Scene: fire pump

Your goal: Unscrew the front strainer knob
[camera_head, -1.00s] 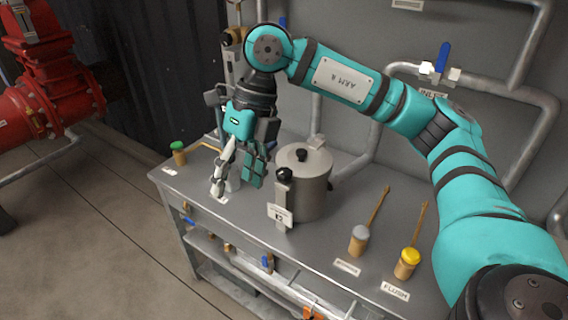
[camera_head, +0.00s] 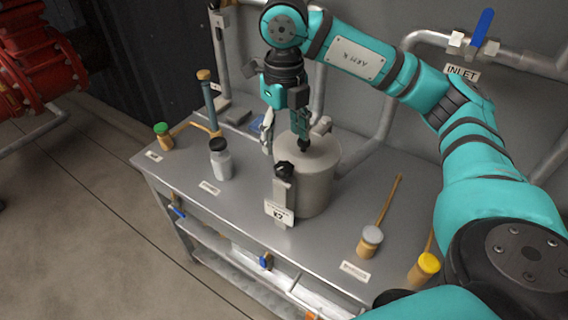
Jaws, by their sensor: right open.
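The strainer is a grey metal pot (camera_head: 318,180) with a lid on the bench. The front strainer knob (camera_head: 284,169) is black and sits on top of an upright metal bracket at the pot's front left, above a tag marked K2. My right gripper (camera_head: 284,145) is open and empty, fingers pointing down, above and behind the front knob in the picture. One pale finger is on the left and one dark finger is over the lid. It looks apart from the front knob. The dark finger hides the lid's centre. My left gripper is out of view.
Pipes and a blue-handled inlet valve (camera_head: 483,28) are behind.

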